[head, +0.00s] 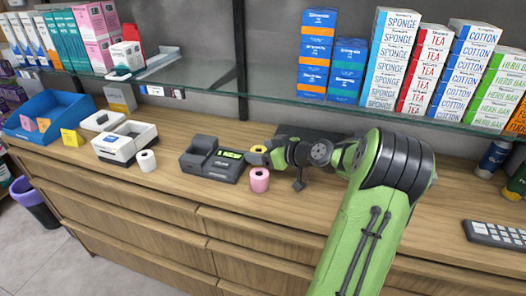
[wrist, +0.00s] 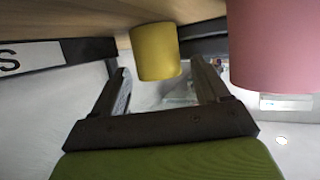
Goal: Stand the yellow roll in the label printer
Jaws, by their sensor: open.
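The yellow roll (head: 258,149) is on the counter beside the dark device, partly hidden by my gripper (head: 262,157) in the head view. In the wrist view the yellow roll (wrist: 155,52) shows between the two open fingers of my gripper (wrist: 162,78), with visible gaps on both sides. The pink roll (head: 259,181) stands in front of my gripper; it looms large at the right of the wrist view (wrist: 272,45), close to the right finger. The white label printer (head: 122,148) stands farther left with a dark opening on top.
A white roll (head: 146,161) stands by the printer. The dark device (head: 208,165) with a green display sits between the printer and my gripper. A blue bin (head: 48,112) is at the left, with small boxes by it. A glass shelf (head: 200,75) with boxes overhangs the back.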

